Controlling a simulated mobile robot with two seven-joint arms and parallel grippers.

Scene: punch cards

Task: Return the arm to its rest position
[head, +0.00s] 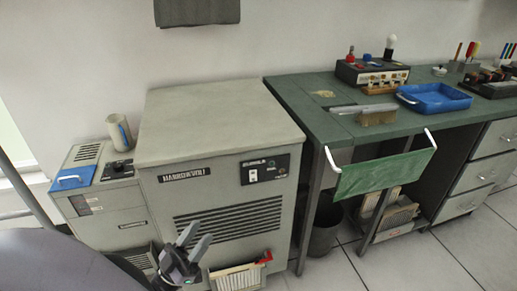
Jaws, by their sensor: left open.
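My left gripper (188,240) is at the bottom of the head view, in front of the grey cabinet's (222,124) lower vents. Its two grey fingers stand apart and point up, with nothing between them. My left arm comes in from the lower left, and a large dark rounded part of my own body fills the corner there. My right gripper does not show.
A box of cards (238,278) is low by the cabinet front, just right of the gripper. A green table (290,96) at right holds a blue tray (435,97) and a control box (372,74). A green cloth sling (382,176) hangs at its front. The tiled floor is open at lower right.

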